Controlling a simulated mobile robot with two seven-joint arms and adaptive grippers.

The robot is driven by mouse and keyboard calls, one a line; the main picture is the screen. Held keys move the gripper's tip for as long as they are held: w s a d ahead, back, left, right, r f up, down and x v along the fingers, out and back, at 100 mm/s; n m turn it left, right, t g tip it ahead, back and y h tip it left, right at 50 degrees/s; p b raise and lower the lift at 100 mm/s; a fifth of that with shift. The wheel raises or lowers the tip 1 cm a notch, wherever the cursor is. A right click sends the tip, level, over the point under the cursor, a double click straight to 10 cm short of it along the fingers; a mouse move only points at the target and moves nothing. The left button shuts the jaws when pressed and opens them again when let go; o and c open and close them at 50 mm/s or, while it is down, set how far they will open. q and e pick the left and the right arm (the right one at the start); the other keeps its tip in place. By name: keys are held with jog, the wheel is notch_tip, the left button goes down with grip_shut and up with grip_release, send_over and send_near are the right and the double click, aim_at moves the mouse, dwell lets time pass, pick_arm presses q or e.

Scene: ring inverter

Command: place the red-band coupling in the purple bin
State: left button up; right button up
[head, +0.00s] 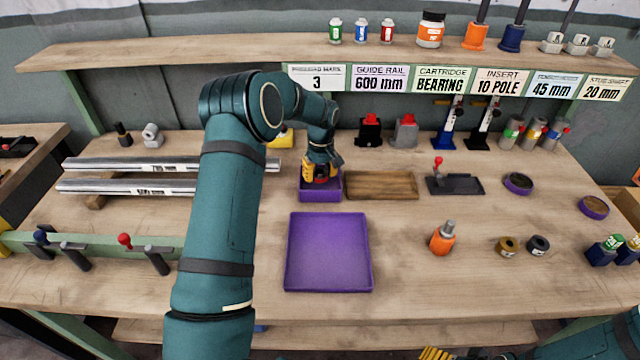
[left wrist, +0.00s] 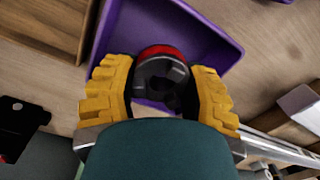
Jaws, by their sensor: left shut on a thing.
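The red-band coupling (left wrist: 162,72), dark with a red band, is between the yellow fingers of my left gripper (left wrist: 160,95) in the left wrist view. In the head view my left gripper (head: 320,172) points down over the small purple bin (head: 321,196), and a bit of the coupling's red band (head: 322,179) shows between the fingers. The purple bin (left wrist: 208,48) lies behind the coupling in the left wrist view. I cannot tell whether the coupling touches the bin. Of my right gripper, only yellow finger parts (head: 436,353) show at the bottom edge.
A larger shallow purple tray (head: 328,250) lies empty in front of the bin. A wooden tray (head: 381,186) stands close to the bin's right. Metal rails (head: 130,187) lie to the left. An orange part (head: 442,239) stands right of the tray.

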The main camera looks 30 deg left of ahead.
aim_at(320, 187)
pick_arm(q)
jog(key=shift+f+b, duration=0.3)
jog(key=shift+f, duration=1.55)
jog(key=shift+f, duration=0.15)
jog(key=o, duration=1)
notch_tip(320, 187, up, 12)
jog(key=shift+w+d+r+p, duration=0.1)
jog(key=shift+w+r+p, duration=0.05)
jog(key=shift+p, duration=0.95)
